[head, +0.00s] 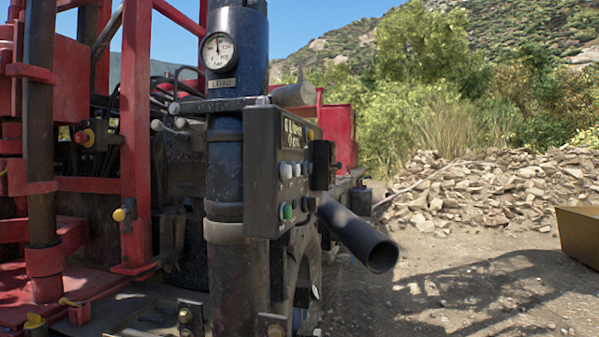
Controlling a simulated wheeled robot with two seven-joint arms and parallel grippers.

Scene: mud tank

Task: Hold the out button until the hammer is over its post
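A dark control box (262,185) is fixed to the side of a thick blue-black upright column (224,165). Its right-hand face carries a row of pale buttons (286,170) and, lower down, a green button (286,211). The labels are too small to read, so I cannot tell which is the out button. I cannot make out a hammer or its post with certainty. Neither of my grippers shows in the head view, and nothing is seen touching the buttons.
A round gauge (218,51) sits on the column above a small plate. A dark open-ended pipe (358,236) juts forward right of the box. Red rig framework (136,130) fills the left. Rubble (480,190) and a yellowish bin (580,236) stand right, with bare ground between.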

